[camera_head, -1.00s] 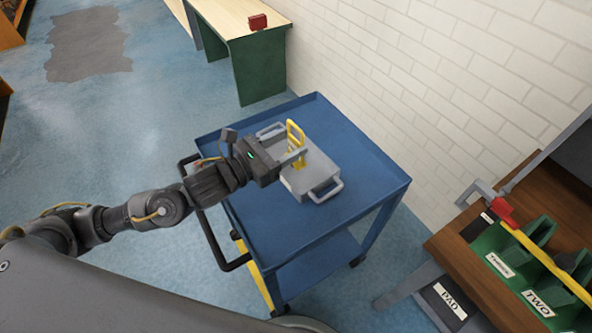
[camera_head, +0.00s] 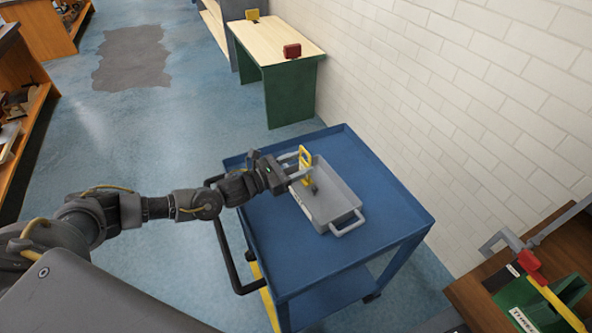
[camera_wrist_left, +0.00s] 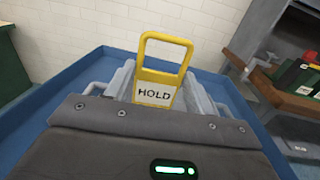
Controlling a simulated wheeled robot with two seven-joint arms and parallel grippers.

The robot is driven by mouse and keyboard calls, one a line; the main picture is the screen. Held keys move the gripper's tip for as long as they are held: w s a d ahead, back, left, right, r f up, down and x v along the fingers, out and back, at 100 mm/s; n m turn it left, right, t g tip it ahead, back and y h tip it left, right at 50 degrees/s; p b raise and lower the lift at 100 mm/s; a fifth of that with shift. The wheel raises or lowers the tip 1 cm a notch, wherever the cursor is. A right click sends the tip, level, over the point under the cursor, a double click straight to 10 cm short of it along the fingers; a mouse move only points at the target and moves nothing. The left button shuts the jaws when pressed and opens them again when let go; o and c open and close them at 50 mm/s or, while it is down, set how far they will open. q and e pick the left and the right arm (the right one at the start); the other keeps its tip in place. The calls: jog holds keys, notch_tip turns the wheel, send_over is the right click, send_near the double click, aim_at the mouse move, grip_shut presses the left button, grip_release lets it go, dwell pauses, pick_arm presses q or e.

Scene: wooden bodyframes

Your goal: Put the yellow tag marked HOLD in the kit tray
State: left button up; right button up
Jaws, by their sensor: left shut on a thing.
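The yellow tag (camera_head: 304,160) is held upright in my left gripper (camera_head: 302,174) over the far left part of the grey kit tray (camera_head: 342,187). In the left wrist view the tag (camera_wrist_left: 166,54) shows its loop handle and a white label reading HOLD. My left gripper is shut on the tag. The fingers partly hide the tag's lower end, so I cannot tell whether it touches the tray floor. The tray, with a bar handle at its near end, sits on the blue cart (camera_head: 385,212). My right gripper is not in view.
The cart top has a raised rim and free room around the tray. A brick wall (camera_head: 480,110) runs along the right. A wooden bench (camera_head: 495,295) with green bins stands at the lower right. A green-legged table (camera_head: 290,95) with a red block (camera_head: 292,50) stands behind.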

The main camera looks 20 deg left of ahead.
aim_at(300, 164)
pick_arm(q)
jog(key=shift+w+a+f, duration=0.3)
jog(key=shift+w+f, duration=0.2)
jog(key=shift+f, duration=0.2)
jog(key=shift+w+a+f, duration=0.3)
jog(key=shift+w+f, duration=0.15)
jog(key=shift+f, duration=0.2)
notch_tip(300, 164, down, 3)
jog(key=shift+w+a+f, duration=0.1)
jog(key=shift+f, duration=0.05)
jog(key=shift+f, duration=0.2)
jog(key=o, duration=1)
jog(key=shift+r, duration=0.15)
